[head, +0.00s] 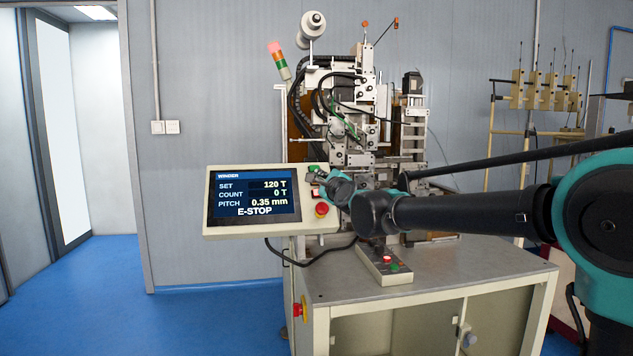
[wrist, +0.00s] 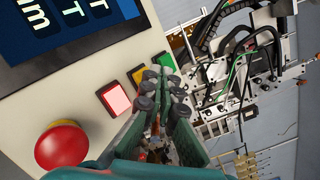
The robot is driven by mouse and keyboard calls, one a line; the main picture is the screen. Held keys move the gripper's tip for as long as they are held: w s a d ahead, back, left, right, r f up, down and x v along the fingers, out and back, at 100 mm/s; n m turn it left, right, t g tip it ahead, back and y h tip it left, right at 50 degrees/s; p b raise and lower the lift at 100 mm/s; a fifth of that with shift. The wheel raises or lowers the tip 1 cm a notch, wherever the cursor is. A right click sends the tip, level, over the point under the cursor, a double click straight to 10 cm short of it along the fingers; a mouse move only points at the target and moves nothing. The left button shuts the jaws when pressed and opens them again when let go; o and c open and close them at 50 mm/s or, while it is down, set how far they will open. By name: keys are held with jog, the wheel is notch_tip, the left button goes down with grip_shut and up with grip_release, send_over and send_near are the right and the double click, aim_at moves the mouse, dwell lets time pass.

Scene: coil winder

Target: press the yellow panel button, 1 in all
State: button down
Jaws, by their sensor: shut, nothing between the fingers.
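The yellow panel button (wrist: 137,75) shows in the wrist view between a red square button (wrist: 115,98) and a green square button (wrist: 164,62). My gripper (wrist: 160,80) is shut and empty, its fingertips overlapping the lower right part of the yellow button in the picture. I cannot tell whether they touch it. In the head view my gripper (head: 316,176) is at the right edge of the control panel (head: 222,229), and the yellow button cannot be made out there. The panel screen (head: 254,195) reads SET 120 T, COUNT 0 T, PITCH 0.35 mm and E-STOP.
A red mushroom button (wrist: 62,147) sits on the panel below the square buttons; it also shows in the head view (head: 321,209). The coil winder (head: 350,110) stands behind my gripper. A small button box (head: 384,265) lies on the bench (head: 450,275). Blue floor is clear at left.

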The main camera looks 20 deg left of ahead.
jog(key=shift+w+f, duration=0.15)
jog(key=shift+w+a+f, duration=0.25)
jog(key=shift+w, duration=0.05)
dwell(0.9)
jog(key=shift+s, duration=0.1)
jog(key=shift+s+d+r, duration=0.35)
jog(key=shift+s+r, duration=0.1)
jog(key=shift+r, duration=0.1)
dwell(0.3)
